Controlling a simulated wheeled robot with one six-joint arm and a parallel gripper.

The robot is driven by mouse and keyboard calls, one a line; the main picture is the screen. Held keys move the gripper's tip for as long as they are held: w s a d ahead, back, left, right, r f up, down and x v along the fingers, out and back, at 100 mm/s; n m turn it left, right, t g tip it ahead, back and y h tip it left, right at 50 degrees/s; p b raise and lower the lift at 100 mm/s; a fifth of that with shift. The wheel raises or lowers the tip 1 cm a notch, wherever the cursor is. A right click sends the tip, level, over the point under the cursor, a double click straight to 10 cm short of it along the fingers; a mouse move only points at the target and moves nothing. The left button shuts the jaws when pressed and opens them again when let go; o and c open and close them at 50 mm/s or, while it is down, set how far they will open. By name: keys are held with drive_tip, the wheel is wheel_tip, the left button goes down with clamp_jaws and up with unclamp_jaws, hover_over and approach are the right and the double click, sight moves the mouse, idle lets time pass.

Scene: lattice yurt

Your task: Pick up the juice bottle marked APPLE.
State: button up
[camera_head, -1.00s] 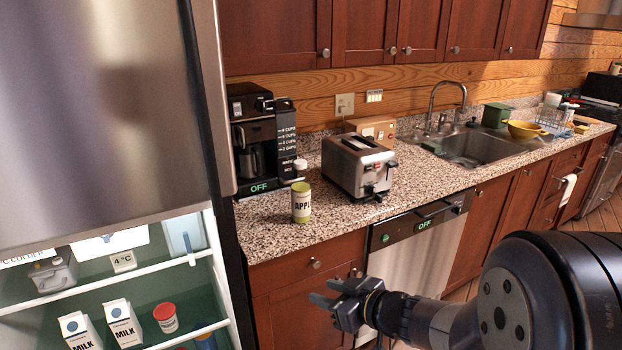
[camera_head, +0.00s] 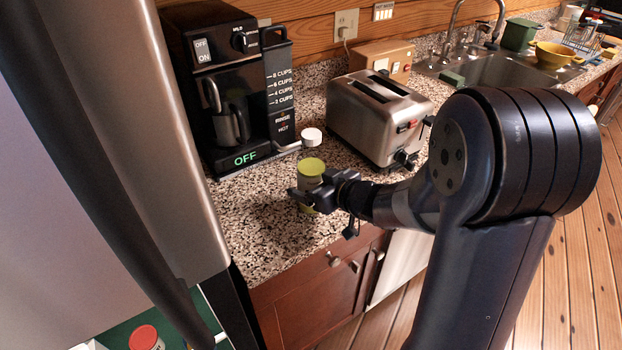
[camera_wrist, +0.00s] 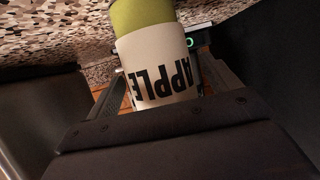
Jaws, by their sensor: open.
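The fingers of my gripper (camera_wrist: 162,95) are open, one on each side of the bottle. I cannot tell whether either finger touches it.
A coffee maker (camera_head: 215,80) stands behind to the left, and a steel toaster (camera_head: 378,118) to the right. The fridge door (camera_head: 150,130) is close on the left. Bare counter (camera_head: 262,235) lies in front.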

drive_tip(key=shift+w+a+f, duration=0.1)
drive_tip(key=shift+w+a, duration=0.1)
drive_tip(key=shift+a, duration=0.05)
drive_tip(key=c, duration=1.5)
